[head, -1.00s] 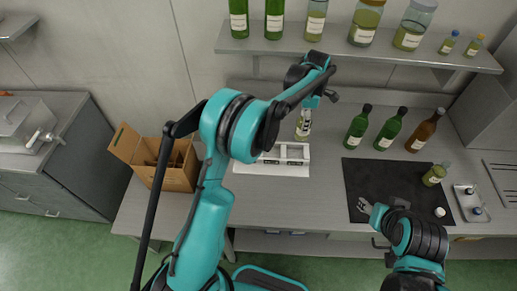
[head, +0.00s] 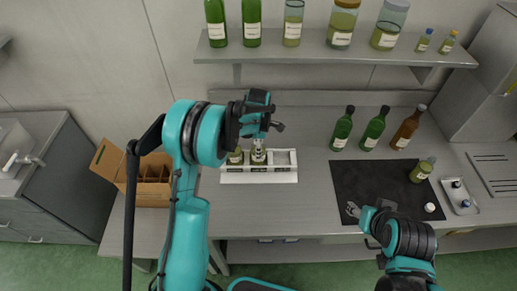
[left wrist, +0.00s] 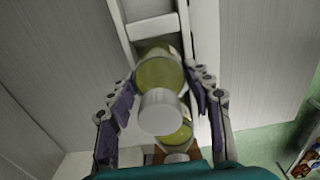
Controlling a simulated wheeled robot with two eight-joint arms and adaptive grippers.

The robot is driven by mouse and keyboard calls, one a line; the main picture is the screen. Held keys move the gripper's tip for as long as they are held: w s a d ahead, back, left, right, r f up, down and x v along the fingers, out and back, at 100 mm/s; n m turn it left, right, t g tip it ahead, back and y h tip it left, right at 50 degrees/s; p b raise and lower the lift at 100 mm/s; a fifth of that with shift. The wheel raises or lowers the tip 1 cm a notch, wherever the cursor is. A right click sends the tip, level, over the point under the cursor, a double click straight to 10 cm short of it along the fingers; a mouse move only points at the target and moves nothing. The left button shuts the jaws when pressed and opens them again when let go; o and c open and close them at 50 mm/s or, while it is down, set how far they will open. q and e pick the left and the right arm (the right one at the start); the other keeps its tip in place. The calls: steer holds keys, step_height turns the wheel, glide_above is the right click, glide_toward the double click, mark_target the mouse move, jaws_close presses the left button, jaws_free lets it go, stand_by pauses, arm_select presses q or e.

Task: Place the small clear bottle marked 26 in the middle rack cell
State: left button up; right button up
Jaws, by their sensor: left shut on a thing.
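The white rack (head: 230,178) stands on the worktop with three cells in a row. My left gripper (head: 258,142) is over its middle cell, shut on a small clear bottle (head: 258,157) with yellow-green contents and a pale label. The bottle is upright at the middle cell; I cannot tell whether its base touches the bottom. In the left wrist view the held bottle (left wrist: 160,73) shows its white cap between the fingers. Another small bottle (head: 236,156) is in the left cell; the right cell looks empty. The number 26 is unreadable. My right gripper (head: 353,211) is open and empty over the dark mat.
A cardboard box (head: 150,185) stands left of the rack. Green bottles (head: 374,130) and a brown bottle (head: 406,130) stand behind the dark mat (head: 375,185). A small tray (head: 459,195) lies right of it. A shelf (head: 330,58) with bottles hangs above.

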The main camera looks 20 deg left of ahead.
arm_select(q)
steer(key=shift+f, duration=0.15)
steer(key=o, duration=1.5)
